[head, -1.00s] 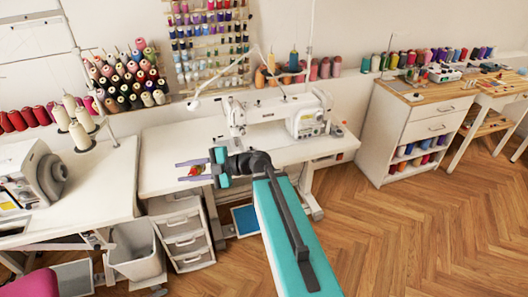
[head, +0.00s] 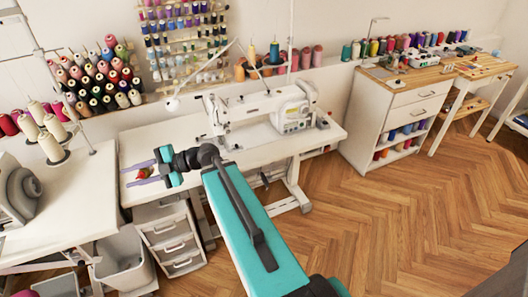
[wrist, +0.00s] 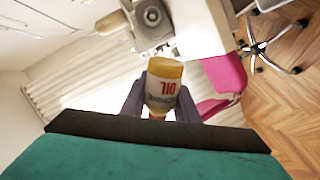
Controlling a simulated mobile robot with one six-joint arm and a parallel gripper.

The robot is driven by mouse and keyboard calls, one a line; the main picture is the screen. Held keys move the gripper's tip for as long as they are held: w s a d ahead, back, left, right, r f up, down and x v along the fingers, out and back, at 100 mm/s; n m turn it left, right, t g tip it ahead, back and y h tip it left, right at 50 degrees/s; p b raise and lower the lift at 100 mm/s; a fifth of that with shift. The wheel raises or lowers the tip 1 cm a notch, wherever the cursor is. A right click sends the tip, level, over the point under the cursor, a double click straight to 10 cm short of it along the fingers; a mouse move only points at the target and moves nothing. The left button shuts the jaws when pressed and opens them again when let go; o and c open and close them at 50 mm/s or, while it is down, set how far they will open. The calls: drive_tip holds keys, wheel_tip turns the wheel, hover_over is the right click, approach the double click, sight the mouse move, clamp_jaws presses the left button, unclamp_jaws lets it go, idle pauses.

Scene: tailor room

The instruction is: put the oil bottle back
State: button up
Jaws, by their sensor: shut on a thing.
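The oil bottle (wrist: 163,88) shows in the wrist view as a yellowish bottle with a pale label reading OIL. It lies between the two fingers of my gripper (wrist: 160,104), which is shut on it. In the head view my gripper (head: 135,174) is over the left end of the white sewing table (head: 190,135). There only a small red and dark part of the bottle (head: 144,172) shows between the fingers. I cannot tell how high above the table it is.
A white sewing machine (head: 255,110) stands on the table, right of my gripper. A left table (head: 75,195) carries cones and a grey machine (head: 18,190). Drawers (head: 168,240) and a bin (head: 122,262) stand below. A wood-topped cabinet (head: 390,105) is right, with open floor before it.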

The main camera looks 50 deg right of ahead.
drive_tip(key=shift+d, duration=0.1)
drive_tip(key=s+d+f+m+t+h, duration=0.1)
drive_tip(key=d+f+m+t+h, duration=0.2)
drive_tip(key=d+m, duration=0.7)
drive_tip(key=s+d+f+m+t+h, duration=0.2)
drive_tip(key=d+f+m+t+h, duration=0.15)
drive_tip(key=d, duration=1.15)
drive_tip(key=s+d+f+m+h, duration=0.1)
drive_tip(key=s+d+m+h, duration=0.2)
drive_tip(key=d, duration=0.3)
drive_tip(key=s+d+f+m+t+h, duration=0.1)
drive_tip(key=s+d+f+m+h, duration=0.1)
drive_tip(key=d, duration=0.5)
drive_tip(key=s+d+f+m+t+h+b, duration=0.1)
drive_tip(key=s+d+f+m+h, duration=0.1)
drive_tip(key=s+d+m+h, duration=0.2)
drive_tip(key=s+d+m, duration=0.1)
drive_tip(key=d, duration=0.1)
drive_tip(key=shift+s+d+f+m, duration=0.25)
drive_tip(key=shift+s+d+m, duration=0.1)
drive_tip(key=shift+s, duration=0.05)
drive_tip(key=shift+w+f+b, duration=0.1)
drive_tip(key=shift+b, duration=0.3)
